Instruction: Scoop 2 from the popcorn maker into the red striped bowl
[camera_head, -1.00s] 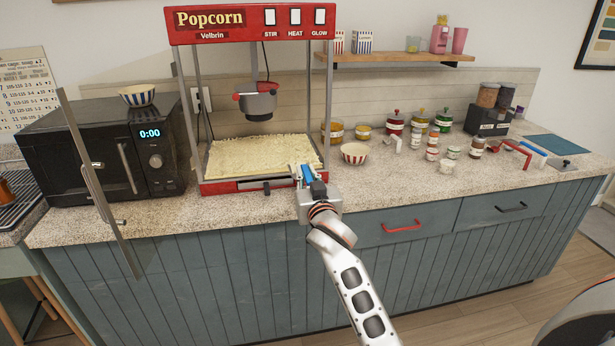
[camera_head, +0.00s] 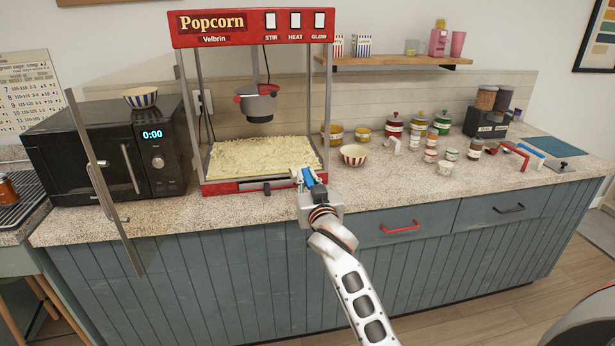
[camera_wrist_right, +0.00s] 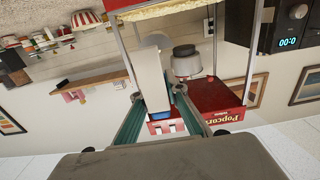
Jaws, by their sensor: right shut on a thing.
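The popcorn maker (camera_head: 252,28) is red with clear sides, and popcorn (camera_head: 262,158) covers its floor. The red striped bowl (camera_head: 353,157) stands upright on the counter, just right of the machine; its inside is too small to judge. My right gripper (camera_head: 308,177) is at the machine's front right corner, left of and nearer than the bowl. It is shut on a white and blue scoop (camera_head: 308,174). In the right wrist view the white scoop (camera_wrist_right: 153,78) sits between the fingers; whether it holds popcorn is hidden. My left gripper is not in view.
A clear door (camera_head: 100,180) stands open before the black microwave (camera_head: 60,150), with a blue striped bowl (camera_head: 141,97) on top. Several jars (camera_head: 420,125) stand right of the red striped bowl. A kettle (camera_head: 259,103) hangs inside the machine.

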